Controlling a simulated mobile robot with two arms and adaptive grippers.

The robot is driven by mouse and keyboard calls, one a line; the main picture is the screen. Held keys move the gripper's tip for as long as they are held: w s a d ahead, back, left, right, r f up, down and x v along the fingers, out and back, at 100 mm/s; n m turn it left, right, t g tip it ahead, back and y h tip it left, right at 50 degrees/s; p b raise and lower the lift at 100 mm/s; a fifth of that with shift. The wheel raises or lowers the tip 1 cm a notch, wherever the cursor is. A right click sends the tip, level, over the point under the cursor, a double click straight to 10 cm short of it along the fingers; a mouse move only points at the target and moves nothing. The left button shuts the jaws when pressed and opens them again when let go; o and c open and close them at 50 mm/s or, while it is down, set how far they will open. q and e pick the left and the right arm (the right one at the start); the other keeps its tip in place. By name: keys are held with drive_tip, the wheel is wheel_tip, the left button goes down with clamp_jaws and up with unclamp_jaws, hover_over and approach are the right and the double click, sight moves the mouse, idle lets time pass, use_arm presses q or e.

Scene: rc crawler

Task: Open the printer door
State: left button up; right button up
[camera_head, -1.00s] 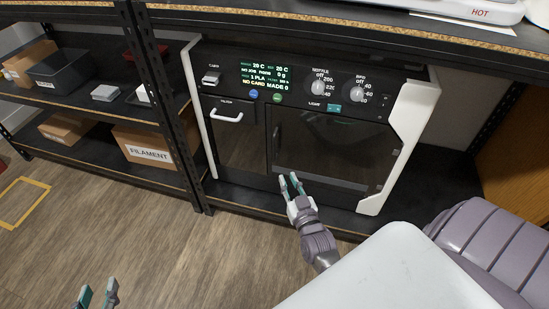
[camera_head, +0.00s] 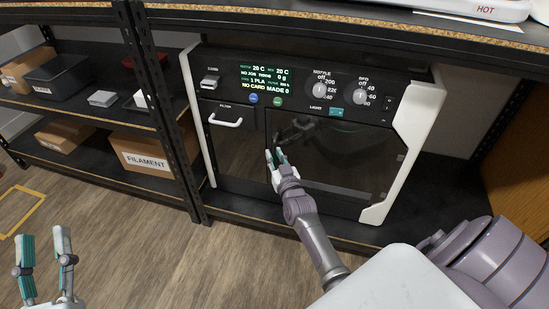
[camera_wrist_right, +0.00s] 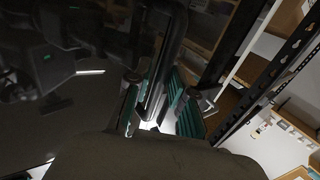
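The printer (camera_head: 310,75) is a dark machine with white side panels under the bench. Its door (camera_head: 345,150) is the large dark glass panel on the right of its front and looks shut. My right gripper (camera_head: 275,157) is at the door's left edge, fingers pointing up and apart. In the right wrist view, a dark upright bar (camera_wrist_right: 165,60), apparently the door handle, runs between the teal-padded fingers (camera_wrist_right: 155,105); firm contact cannot be told. My left gripper (camera_head: 45,255) is open and empty above the floor at the lower left.
A small panel with a white handle (camera_head: 226,122) is left of the door. A black rack post (camera_head: 165,110) stands beside the printer, with a filament box (camera_head: 145,158) on the shelf left of it. Floor before the printer is clear.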

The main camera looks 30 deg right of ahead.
use_arm(q)
drive_tip(key=shift+s+r+t, duration=0.15)
drive_tip(key=shift+r+t, duration=0.15)
use_arm(e)
drive_tip(key=shift+w+d, duration=0.1)
drive_tip(key=shift+w, duration=0.15)
clamp_jaws()
drive_tip(key=shift+s, duration=0.15)
